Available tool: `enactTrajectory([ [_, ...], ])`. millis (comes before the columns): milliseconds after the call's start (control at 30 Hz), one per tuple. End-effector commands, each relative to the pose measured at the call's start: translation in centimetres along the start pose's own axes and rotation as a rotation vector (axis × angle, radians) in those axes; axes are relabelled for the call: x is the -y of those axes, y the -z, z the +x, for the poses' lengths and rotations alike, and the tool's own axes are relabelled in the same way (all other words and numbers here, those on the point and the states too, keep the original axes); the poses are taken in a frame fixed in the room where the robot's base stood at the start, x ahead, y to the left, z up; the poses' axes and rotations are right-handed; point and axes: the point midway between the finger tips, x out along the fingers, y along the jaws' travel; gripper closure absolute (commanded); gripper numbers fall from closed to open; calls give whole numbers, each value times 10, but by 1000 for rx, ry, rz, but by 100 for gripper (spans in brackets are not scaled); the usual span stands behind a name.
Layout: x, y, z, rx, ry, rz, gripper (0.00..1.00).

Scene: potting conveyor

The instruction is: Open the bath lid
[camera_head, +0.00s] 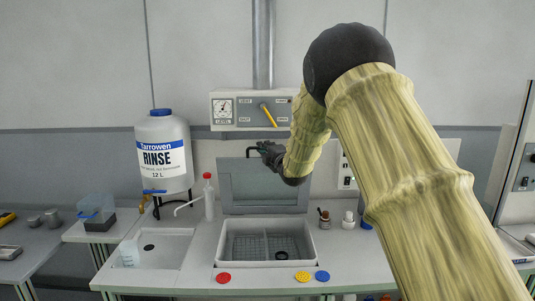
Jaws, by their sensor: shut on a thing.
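The bath (220,252) is a pale basin set in the bench, with a wire basket and a small dark ring-shaped thing inside. Its grey lid (262,193) stands raised and nearly upright at the back of the bath, so the inside is in view. My gripper (256,150) is at the lid's top edge, shut on what looks like the dark lid handle (249,150). My arm hides the area to the right of the gripper.
A control panel (229,108) with a yellow lever is on the wall behind. Red (223,278), yellow (302,277) and blue (322,276) discs lie along the front edge. Small bottles (348,219) stand at right.

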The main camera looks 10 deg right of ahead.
Motion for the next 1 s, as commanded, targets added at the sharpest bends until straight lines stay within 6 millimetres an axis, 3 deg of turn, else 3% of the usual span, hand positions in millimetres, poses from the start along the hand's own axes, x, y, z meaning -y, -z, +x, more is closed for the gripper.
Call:
enactTrajectory([
  [467, 1, 1, -5, 0, -11, -5, 100],
  [500, 1, 1, -5, 0, -11, -5, 83],
  [600, 1, 1, -4, 0, -11, -5, 68],
  [1000, 0, 1, -9, 1, -12, -6, 68],
])
